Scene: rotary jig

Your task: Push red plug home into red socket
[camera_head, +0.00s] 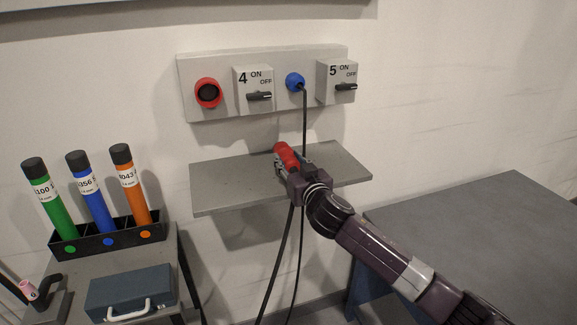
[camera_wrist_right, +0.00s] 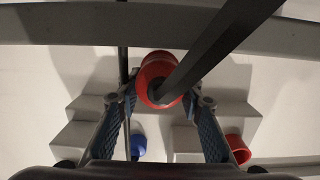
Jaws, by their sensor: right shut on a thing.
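The red plug (camera_head: 286,154) is held in my right gripper (camera_head: 288,166), over the grey shelf and below the wall panel. In the right wrist view the red plug (camera_wrist_right: 152,72) sits between the fingertips of the gripper (camera_wrist_right: 160,95), with a thick dark cable crossing in front of it. The red socket (camera_head: 208,93), a red ring with a dark opening, is at the left end of the panel, up and left of the plug and apart from it. The red socket (camera_wrist_right: 238,148) also shows at the lower right of the wrist view. My left gripper is not in view.
A blue plug (camera_head: 295,82) sits in the panel (camera_head: 220,65), its black cable hanging past my gripper. Switch boxes 4 (camera_head: 252,88) and 5 (camera_head: 337,80) protrude. The shelf (camera_head: 225,185) is bare left of my gripper. A tube rack (camera_head: 108,238) stands lower left.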

